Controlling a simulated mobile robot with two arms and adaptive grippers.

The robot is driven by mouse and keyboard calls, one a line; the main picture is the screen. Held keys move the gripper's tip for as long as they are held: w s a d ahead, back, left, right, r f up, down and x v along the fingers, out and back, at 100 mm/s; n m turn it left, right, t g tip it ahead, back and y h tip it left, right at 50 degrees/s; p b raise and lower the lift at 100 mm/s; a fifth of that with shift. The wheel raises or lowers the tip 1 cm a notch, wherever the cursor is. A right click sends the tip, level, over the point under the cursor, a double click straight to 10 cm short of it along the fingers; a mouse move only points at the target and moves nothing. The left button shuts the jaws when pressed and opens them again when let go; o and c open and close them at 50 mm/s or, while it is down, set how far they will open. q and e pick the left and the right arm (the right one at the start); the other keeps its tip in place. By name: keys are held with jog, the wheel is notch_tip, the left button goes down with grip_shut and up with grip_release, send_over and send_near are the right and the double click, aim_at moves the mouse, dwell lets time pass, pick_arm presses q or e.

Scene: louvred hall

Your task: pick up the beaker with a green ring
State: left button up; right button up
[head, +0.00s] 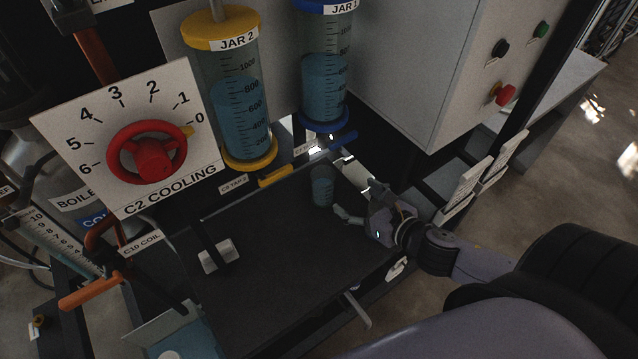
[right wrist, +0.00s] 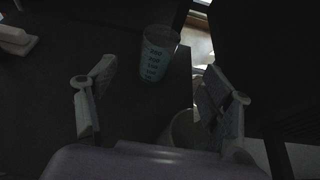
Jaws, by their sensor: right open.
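A small clear beaker (head: 322,187) with a blue-teal tint stands upright on the dark bench top, below the jars. In the right wrist view the beaker (right wrist: 156,55) shows white scale marks, just beyond my fingertips; no green ring can be made out on it. My right gripper (head: 350,195) is open and empty beside the beaker, on its right in the head view. In the right wrist view its fingers (right wrist: 157,75) are spread wide. A second rounded, cup-like shape (right wrist: 184,130) shows dimly between the fingers, partly hidden by my gripper. My left gripper is not in view.
Jar 2 (head: 228,95), yellow-ended, and Jar 1 (head: 325,75), blue-ended, hang behind the bench with taps below. A red C2 cooling wheel (head: 150,153) is at left. A grey cabinet (head: 430,60) stands at right. The dark bench top (head: 290,260) has free room in front.

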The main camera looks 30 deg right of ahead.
jog(key=x, duration=0.4)
send_near(317, 173)
jog(key=w, duration=0.2)
jog(key=shift+s+f+x, duration=0.1)
jog(key=shift+f+x, duration=0.05)
jog(key=shift+x, duration=0.85)
jog(key=shift+s+f+x, duration=0.1)
jog(key=shift+f+x, duration=0.05)
jog(key=shift+x, duration=0.8)
jog(key=shift+f+x, duration=0.15)
jog(key=shift+x, duration=0.85)
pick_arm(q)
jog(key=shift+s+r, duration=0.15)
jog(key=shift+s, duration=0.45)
pick_arm(e)
jog(key=shift+a, duration=0.1)
jog(key=shift+s, duration=0.1)
jog(key=shift+c, duration=0.3)
jog(key=c, duration=1.3)
jog(key=shift+c, duration=0.9)
jog(key=shift+r, duration=0.15)
